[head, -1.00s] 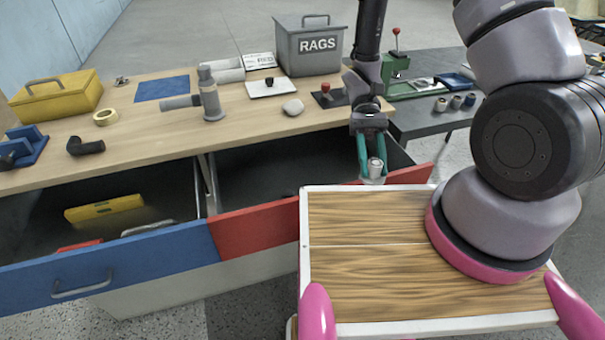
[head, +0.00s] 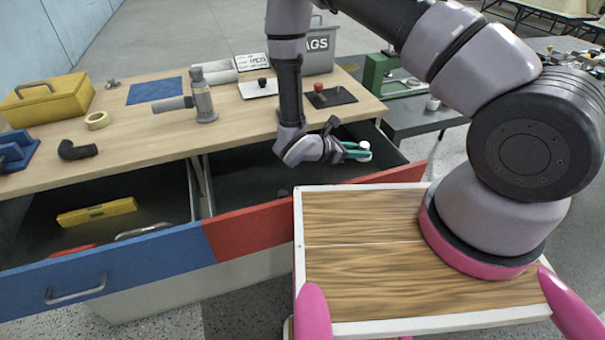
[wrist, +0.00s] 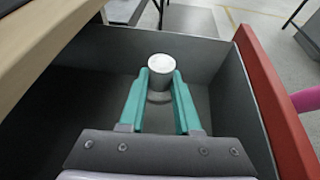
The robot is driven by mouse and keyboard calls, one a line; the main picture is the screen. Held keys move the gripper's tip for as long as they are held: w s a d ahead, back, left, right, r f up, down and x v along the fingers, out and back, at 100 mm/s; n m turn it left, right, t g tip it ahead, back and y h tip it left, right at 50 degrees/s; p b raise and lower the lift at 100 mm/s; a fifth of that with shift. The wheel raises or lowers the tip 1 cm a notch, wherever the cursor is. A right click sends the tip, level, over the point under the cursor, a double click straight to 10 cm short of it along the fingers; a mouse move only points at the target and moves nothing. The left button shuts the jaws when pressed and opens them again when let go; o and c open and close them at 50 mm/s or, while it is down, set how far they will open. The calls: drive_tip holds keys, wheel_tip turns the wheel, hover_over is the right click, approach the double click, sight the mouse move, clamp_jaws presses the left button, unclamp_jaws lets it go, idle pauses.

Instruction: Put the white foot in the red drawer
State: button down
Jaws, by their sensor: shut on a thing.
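The white foot (wrist: 160,63) is a short cylinder with a white round top and a greyer body. My gripper (wrist: 160,78) is shut on it, with one teal finger on each side. In the head view the white foot (head: 364,146) shows at the tips of my gripper (head: 357,152), over the right part of the open red drawer (head: 250,230). In the wrist view the drawer's dark walls surround the foot and its red front (wrist: 268,90) is at the right. I cannot tell whether the foot touches the drawer floor.
The open blue drawer (head: 110,265) at left holds a yellow level (head: 97,212). The workbench top (head: 130,135) is above the drawers. A wood-topped surface (head: 370,225) stands close to the red drawer's front. The red drawer's visible floor is largely clear.

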wheel_tip(320, 180, down, 10)
drive_tip(key=shift+w+a+f, duration=0.1)
idle(0.4)
drive_tip(key=shift+f, duration=0.1)
drive_tip(key=c, duration=0.6)
unclamp_jaws()
drive_tip(key=shift+o, duration=0.2)
drive_tip(key=shift+a+r, duration=0.25)
drive_tip(key=shift+a, duration=0.05)
drive_tip(key=v, duration=1.1)
drive_tip(key=shift+s+a, duration=0.15)
drive_tip(key=shift+s, duration=0.15)
